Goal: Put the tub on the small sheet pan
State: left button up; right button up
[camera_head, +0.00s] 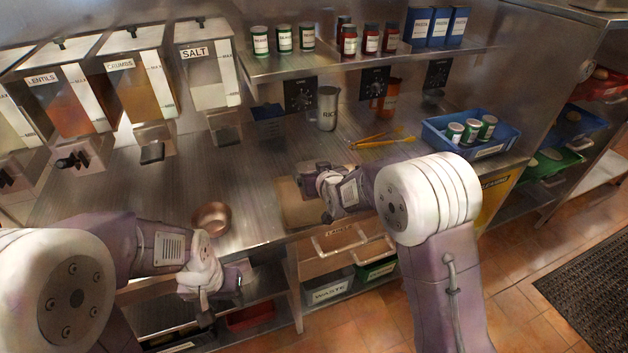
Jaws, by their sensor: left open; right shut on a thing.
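My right gripper (314,182) is low over a tan board (297,210) at the counter's front edge. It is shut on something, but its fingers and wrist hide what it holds. I cannot make out a tub for certain. My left gripper (225,288) is open in front of the counter edge, below a copper-coloured bowl (211,219), and appears empty. No small sheet pan can be clearly told apart in this view.
A metal pitcher (328,108), yellow tongs (381,140) and a blue bin (491,148) with several jars stand toward the back and right. Dispensers (207,65) line the back left. The shelf (360,62) overhangs the counter. The left-middle counter (110,190) is clear.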

aim_at(310, 169)
jog(key=x, duration=0.4)
jog(key=shift+w+a+f, duration=0.15)
jog(key=shift+a+f, duration=0.05)
jog(key=shift+a, duration=0.15)
notch_tip(310, 169, down, 4)
jog(key=shift+r+p, duration=0.2)
jog(key=shift+p, duration=0.2)
jog(key=shift+f, duration=0.25)
jog(key=shift+f+b, duration=0.2)
jog(key=shift+b, duration=0.15)
jog(key=o, duration=1.5)
jog(key=shift+o, duration=0.2)
jog(key=shift+r+p, duration=0.3)
jog(key=shift+p, duration=0.05)
jog(key=b+v, duration=0.1)
jog(key=v, duration=1.1)
jog(key=shift+s, duration=0.2)
jog(key=shift+f, duration=0.1)
